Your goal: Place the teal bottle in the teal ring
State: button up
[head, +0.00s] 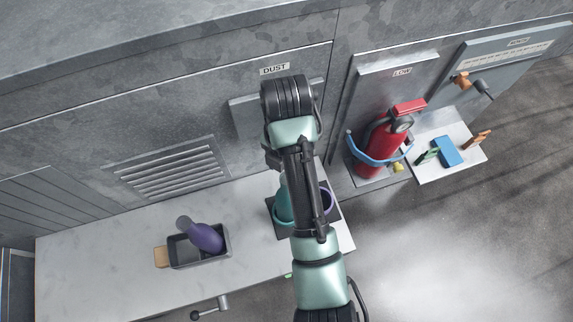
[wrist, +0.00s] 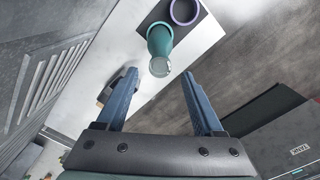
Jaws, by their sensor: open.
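The teal bottle (head: 282,201) stands in the teal ring (head: 276,216) on a dark base plate, partly hidden behind my arm. In the wrist view the bottle (wrist: 160,45) shows end-on, with its pale near end toward the camera. The ring's teal edge (wrist: 158,25) shows around its far end. My gripper (wrist: 159,76) is open. Its two blue fingers are spread, and the bottle lies beyond the fingertips, between them in the picture, with no visible contact. In the head view my arm hides most of the gripper.
A purple ring (head: 328,200) sits beside the teal ring. A purple bottle (head: 206,237) lies in a dark tray (head: 186,262) on the white bench (head: 90,262). A red extinguisher (head: 378,142) in a blue ring stands right. The wall panels rise close behind. The bench's left part is clear.

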jog(key=shift+r+p, duration=0.65)
jog(key=shift+r, duration=0.45)
